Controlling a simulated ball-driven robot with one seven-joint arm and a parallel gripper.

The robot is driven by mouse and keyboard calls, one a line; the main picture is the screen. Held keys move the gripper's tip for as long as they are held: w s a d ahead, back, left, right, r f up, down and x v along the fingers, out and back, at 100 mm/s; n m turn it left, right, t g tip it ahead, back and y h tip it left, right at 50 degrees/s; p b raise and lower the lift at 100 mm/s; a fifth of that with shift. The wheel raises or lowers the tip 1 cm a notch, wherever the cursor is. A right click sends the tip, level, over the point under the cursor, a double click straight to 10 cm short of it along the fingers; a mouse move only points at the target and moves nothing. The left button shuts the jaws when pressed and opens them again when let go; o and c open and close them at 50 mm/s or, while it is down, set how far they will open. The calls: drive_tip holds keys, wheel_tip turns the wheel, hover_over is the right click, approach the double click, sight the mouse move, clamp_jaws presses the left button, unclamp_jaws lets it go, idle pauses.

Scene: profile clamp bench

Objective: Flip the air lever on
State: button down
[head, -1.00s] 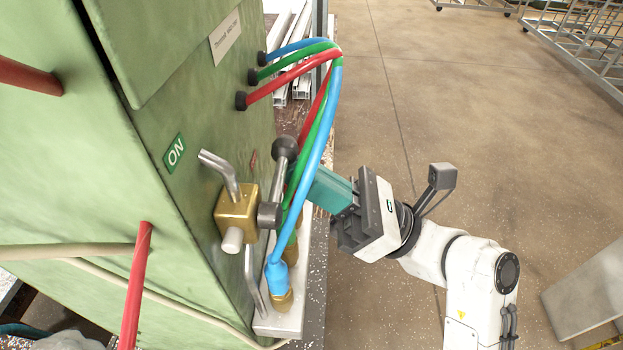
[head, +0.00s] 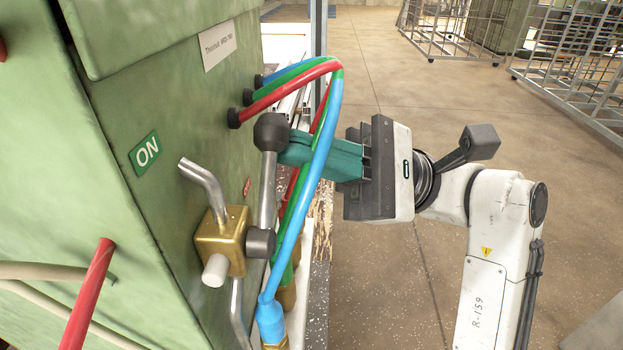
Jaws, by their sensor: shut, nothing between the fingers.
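The air lever (head: 268,190) is a metal rod with a dark knob on top. It rises nearly upright in the picture from a dark hub on the brass valve block (head: 221,240). A green ON label (head: 146,151) is on the cabinet face to its left; a small red label (head: 246,187), too small to read, is close behind the rod. My gripper (head: 288,150) has teal fingers, shut and empty. It reaches in from the right, with its tips at the right of the knob. Hoses cross in front of the fingers. I cannot tell whether the tips touch the lever.
Blue, green and red hoses (head: 325,145) loop from the green cabinet (head: 110,110) down past the lever, close to my gripper. A bent metal pipe (head: 202,182) rises from the valve block. Open floor (head: 385,295) lies to the right, with wheeled racks (head: 460,30) farther back.

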drive_tip(key=s+r+n+g+h, duration=0.1)
drive_tip(key=s+r+n+h, duration=0.3)
drive_tip(key=n, duration=0.5)
drive_tip(key=shift+a+r+g+h, duration=0.15)
drive_tip(key=shift+r+g+h, duration=0.25)
drive_tip(key=shift+h, duration=0.3)
drive_tip(key=shift+s, duration=0.1)
